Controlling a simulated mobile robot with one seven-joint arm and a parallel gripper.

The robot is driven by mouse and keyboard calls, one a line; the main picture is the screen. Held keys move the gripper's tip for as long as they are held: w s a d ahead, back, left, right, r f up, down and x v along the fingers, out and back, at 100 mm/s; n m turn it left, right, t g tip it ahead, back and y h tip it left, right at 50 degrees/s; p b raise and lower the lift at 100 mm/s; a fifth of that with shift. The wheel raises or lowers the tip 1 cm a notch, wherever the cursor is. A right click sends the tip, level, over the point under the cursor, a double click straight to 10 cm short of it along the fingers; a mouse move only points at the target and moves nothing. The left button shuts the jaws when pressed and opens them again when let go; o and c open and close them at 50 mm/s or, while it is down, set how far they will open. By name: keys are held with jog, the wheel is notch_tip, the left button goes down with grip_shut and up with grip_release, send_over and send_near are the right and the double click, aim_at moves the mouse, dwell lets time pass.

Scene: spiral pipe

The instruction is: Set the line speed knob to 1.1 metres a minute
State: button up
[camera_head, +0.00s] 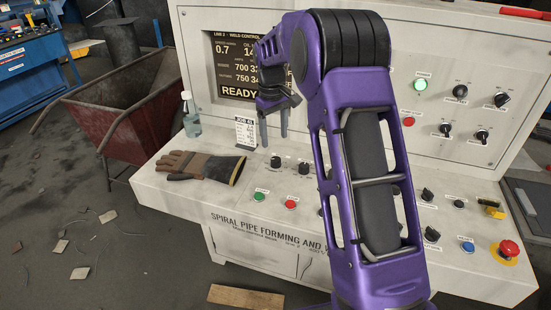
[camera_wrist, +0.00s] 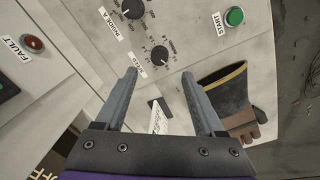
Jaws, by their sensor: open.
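The line speed knob (camera_wrist: 160,54) is a small black dial on the pale console, with a scale around it and a partly hidden label ending in "EED". In the head view it appears to be the left knob (camera_head: 276,161) of a pair. My gripper (camera_wrist: 160,73) is open and empty, its fingertips on either side of the knob's lower edge in the picture, apparently above it. In the head view my gripper (camera_head: 275,138) points down over the knob. The display (camera_head: 222,50) reads 0.7 at upper left. The knob's exact pointer setting is too small to read.
A second black knob (camera_wrist: 132,8), labelled "INSIDE A", is close by. A green START button (camera_wrist: 234,16), a work glove (camera_head: 203,166), a job card (camera_head: 245,132) and a bottle (camera_head: 190,115) are near. A red emergency stop (camera_head: 509,249) sits at the far right.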

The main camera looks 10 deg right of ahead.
aim_at(276, 159)
jog(key=f, duration=0.8)
jog(key=shift+w+d+f+b, duration=0.1)
jog(key=shift+d+f+b, duration=0.15)
jog(key=shift+b, duration=0.05)
grip_shut()
